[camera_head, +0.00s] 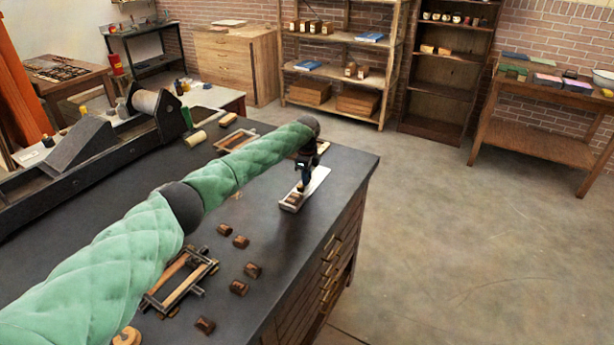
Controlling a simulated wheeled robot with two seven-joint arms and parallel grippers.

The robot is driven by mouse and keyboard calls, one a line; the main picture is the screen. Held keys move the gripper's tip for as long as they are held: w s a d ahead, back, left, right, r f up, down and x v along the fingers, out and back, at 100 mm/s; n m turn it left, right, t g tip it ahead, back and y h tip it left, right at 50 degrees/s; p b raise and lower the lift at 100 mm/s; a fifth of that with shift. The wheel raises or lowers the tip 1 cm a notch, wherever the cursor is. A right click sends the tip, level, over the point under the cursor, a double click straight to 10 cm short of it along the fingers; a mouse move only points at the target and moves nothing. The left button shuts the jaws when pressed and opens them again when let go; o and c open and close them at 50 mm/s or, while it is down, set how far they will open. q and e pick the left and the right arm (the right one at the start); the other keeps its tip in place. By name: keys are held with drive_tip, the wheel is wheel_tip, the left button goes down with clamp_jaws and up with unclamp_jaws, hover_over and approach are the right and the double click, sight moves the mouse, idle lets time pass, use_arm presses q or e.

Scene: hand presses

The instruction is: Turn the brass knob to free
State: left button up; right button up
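My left arm, in a green padded sleeve, reaches across the dark cabinet top from the left. Its small dark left gripper (303,183) points down over a pale metal plate (319,179) near the right edge of the top. A small wooden block (291,201) sits at the near end of this plate, just in front of the gripper. The gripper is too small to show whether its fingers are apart or touching anything. I cannot pick out a brass knob; the arm and gripper cover part of this area. My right gripper is not in view.
A wooden-framed device (181,279) and several small wooden blocks (253,270) lie on the near part of the dark top (290,245). A long black press (85,150) stands at left. Shelves (345,60) and a wooden table (540,145) stand behind. The concrete floor at right is clear.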

use_arm(q)
drive_tip(key=shift+s+r, duration=0.15)
drive_tip(key=shift+r, duration=0.1)
clamp_jaws()
